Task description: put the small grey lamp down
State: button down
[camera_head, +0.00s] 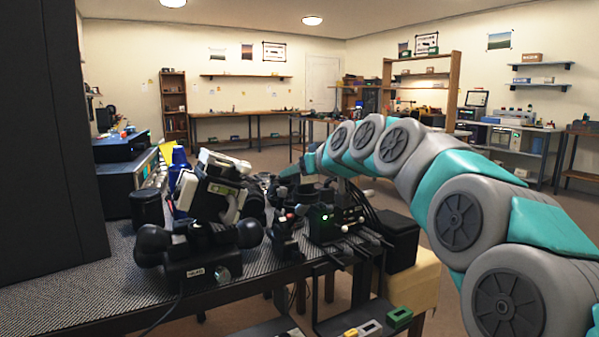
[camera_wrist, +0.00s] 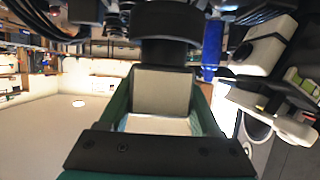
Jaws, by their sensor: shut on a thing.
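My gripper (camera_wrist: 165,68) is shut at the top middle of the wrist view, with teal sides and a pale grey plate between them. A dark grey, rounded body, which I take for the small grey lamp (camera_wrist: 170,22), is at its tips. Its full shape is hidden. In the head view my arm reaches left over the bench, and the gripper (camera_head: 291,178) is small and partly hidden behind dark equipment. I cannot make out the lamp there, nor whether it touches the bench.
The bench (camera_head: 60,293) with a dark mesh top is crowded. A white and black instrument (camera_head: 213,187) stands left of my gripper, with blue cups (camera_head: 179,160) behind. A black device (camera_head: 335,220) with cables is nearer. Bare mesh shows at the front left.

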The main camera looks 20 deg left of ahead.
jog(key=shift+f, duration=0.2)
jog(key=shift+f+b, duration=0.25)
jog(key=shift+b, duration=0.15)
jog(key=shift+c, duration=0.4)
grip_release()
jog(key=shift+r, duration=0.15)
jog(key=shift+r+p, duration=0.3)
jog(key=shift+p, duration=0.15)
jog(key=b+v, duration=0.2)
jog(key=v, duration=1)
jog(key=s+d+f+m+g+h, duration=0.1)
jog(key=s+d+f+h, duration=0.1)
jog(key=s+d+f, duration=0.5)
jog(key=s+d+f+m+g+h, duration=0.2)
jog(key=d+f, duration=0.2)
jog(key=f, duration=0.6)
jog(key=s+d+f+m+g+h, duration=0.3)
jog(key=s+d+f, duration=0.7)
jog(key=s, duration=0.5)
jog(key=s+d+f+m+g+h, duration=0.3)
jog(key=s+d+f+m+g, duration=0.1)
jog(key=s+d+f, duration=0.7)
jog(key=s+f, duration=0.2)
jog(key=s, duration=0.2)
